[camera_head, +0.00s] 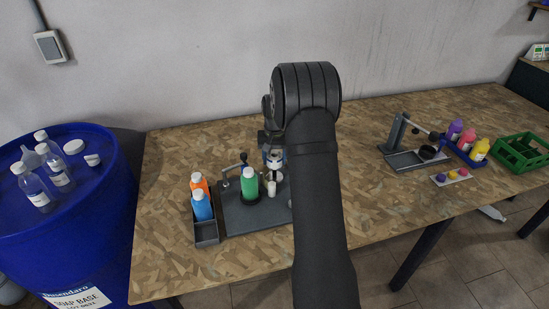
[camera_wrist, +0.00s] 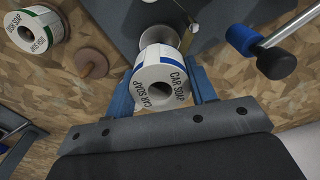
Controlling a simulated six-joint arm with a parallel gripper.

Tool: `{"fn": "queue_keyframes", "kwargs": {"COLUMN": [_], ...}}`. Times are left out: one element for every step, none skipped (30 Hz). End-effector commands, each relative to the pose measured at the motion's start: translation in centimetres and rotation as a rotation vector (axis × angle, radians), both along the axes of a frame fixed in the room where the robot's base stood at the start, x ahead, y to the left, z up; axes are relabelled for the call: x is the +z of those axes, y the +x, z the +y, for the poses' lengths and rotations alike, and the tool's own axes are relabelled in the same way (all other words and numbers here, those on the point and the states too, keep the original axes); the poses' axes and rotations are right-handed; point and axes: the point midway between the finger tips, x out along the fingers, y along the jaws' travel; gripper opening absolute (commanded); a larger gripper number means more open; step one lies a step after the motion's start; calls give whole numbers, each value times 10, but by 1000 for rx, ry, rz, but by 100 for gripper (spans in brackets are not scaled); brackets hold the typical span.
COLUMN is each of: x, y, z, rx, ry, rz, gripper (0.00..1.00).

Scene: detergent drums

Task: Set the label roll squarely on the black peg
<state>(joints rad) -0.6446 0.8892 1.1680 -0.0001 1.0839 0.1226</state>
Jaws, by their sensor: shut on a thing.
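My gripper (camera_wrist: 163,78) is shut on a white label roll (camera_wrist: 152,92) marked "CAR SOAP" with a blue stripe, one blue finger on each side. The roll's open core faces the wrist camera. In the head view my gripper (camera_head: 273,152) holds the roll (camera_head: 275,162) above the back part of the grey labelling plate (camera_head: 262,212). In the wrist view a pale round piece (camera_wrist: 162,37) shows just beyond the roll. I cannot pick out the black peg; the roll or my arm may hide it.
A green bottle (camera_head: 249,184) stands on the plate, with orange (camera_head: 199,182) and blue (camera_head: 202,205) bottles in a tray at its left. The wrist view shows a "DISH SOAP" roll (camera_wrist: 38,30), a brown disc (camera_wrist: 92,63) and a dark-tipped lever (camera_wrist: 277,62) nearby.

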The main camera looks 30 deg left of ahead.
Motion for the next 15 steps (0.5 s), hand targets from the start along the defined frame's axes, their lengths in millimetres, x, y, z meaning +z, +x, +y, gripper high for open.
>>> {"fn": "queue_keyframes", "kwargs": {"x": [-1,-1,-2,-3,-3,-4,-5,-6,-7,-8,-9,-10,-10,-11,-11], "y": [0,0,0,0,0,0,0,0,0,0,0,0,0,0,0], "z": [0,0,0,0,0,0,0,0,0,0,0,0,0,0,0], "rx": [0,0,0,0,0,0,0,0,0,0,0,0,0,0,0], "ry": [0,0,0,0,0,0,0,0,0,0,0,0,0,0,0], "rz": [0,0,0,1,1,1,1,0,0,0,0,0,0,0,0], "gripper": [27,27,27,27,27,27,27,27,27,27,27,27,27,27,27]}}
